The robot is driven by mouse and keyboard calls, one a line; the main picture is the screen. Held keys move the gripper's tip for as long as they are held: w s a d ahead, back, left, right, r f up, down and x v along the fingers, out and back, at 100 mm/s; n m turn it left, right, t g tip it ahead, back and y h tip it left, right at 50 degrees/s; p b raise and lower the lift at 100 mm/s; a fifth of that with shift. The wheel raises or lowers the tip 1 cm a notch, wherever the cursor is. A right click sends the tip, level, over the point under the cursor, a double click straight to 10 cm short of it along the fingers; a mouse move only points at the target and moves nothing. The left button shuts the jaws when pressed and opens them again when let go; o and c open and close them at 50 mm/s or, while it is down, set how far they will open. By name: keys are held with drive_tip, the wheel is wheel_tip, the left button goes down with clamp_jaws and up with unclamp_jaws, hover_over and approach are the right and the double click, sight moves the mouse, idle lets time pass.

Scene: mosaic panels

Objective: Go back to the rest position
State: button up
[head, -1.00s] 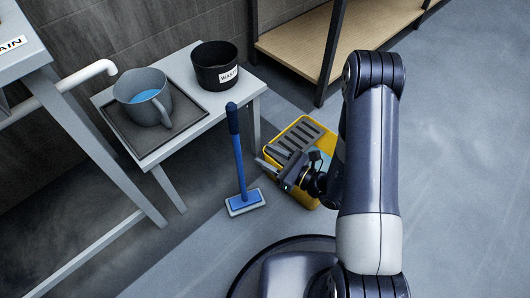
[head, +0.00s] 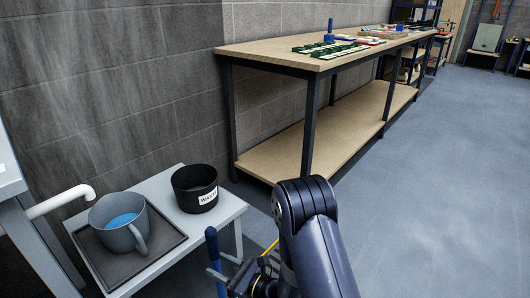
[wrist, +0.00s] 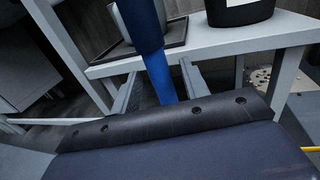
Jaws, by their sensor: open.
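My gripper (wrist: 160,90) is open in the wrist view, with a finger on each side of the blue shaft (wrist: 160,72) of a float-like tool. Whether the fingers touch the shaft I cannot tell. In the head view, my gripper (head: 228,274) is low at the bottom edge, partly cut off. The tool's dark blue handle (head: 212,245) stands upright beside it; its foot is out of frame. My arm reaches up from the bottom middle.
A low grey table (head: 225,213) holds a tray (head: 118,270) with a grey jug (head: 112,238) of blue liquid, and a black waste bin (head: 193,199). A wooden workbench (head: 260,54) with mosaic panels stands behind.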

sight(216, 258)
drive_tip(key=shift+x, duration=1)
drive_tip(key=shift+s+d+r+p, duration=0.1)
drive_tip(key=shift+r+p, duration=0.4)
drive_tip(key=shift+r, duration=0.85)
drive_tip(key=shift+f, duration=0.15)
